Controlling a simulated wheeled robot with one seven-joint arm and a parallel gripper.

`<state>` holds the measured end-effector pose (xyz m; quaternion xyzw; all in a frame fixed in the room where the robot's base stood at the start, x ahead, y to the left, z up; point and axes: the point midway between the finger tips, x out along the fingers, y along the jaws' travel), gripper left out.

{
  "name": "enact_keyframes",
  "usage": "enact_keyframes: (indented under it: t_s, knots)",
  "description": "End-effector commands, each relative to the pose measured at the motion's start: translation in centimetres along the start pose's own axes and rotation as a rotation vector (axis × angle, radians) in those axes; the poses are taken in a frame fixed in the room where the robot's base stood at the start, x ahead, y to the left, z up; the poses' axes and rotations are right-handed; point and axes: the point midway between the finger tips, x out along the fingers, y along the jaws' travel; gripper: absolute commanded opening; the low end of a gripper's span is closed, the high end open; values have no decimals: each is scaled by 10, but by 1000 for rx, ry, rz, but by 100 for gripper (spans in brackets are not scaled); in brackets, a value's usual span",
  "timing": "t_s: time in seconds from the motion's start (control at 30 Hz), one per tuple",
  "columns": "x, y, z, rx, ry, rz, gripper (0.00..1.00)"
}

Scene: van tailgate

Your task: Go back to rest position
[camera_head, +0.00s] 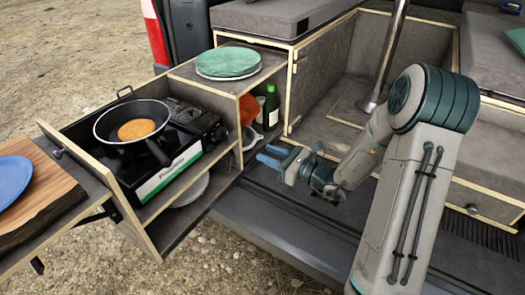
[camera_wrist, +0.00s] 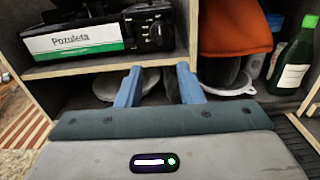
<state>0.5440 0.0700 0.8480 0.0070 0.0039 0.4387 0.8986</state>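My gripper (camera_head: 271,155) is in front of the open shelves of the kitchen box, at about the height of the lower shelf. In the wrist view its two blue fingers (camera_wrist: 159,84) stand apart with nothing held between them. A pale plate or dish shows behind the fingers in the lower shelf. My arm reaches in from the right of the head view, bent at the elbow, with the gripper pointing left.
A pan (camera_head: 133,121) with a brown pancake (camera_head: 137,130) sits on the stove (camera_head: 188,140). A green plate (camera_head: 228,63) lies on the box top. A green bottle (camera_head: 271,108) and orange item (camera_wrist: 235,28) stand in the side compartment. A blue plate (camera_head: 10,178) rests on a board (camera_head: 42,195).

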Motion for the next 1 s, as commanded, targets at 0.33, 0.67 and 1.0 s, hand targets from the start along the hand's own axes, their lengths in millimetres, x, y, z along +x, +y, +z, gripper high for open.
enact_keyframes:
  t_s: [0.33,0.67,1.0]
  knots:
    - [0,0,0,0,0,0,34]
    - [2,50,30,-172,90,203,34]
    - [-48,160,72,-727,379,748,34]
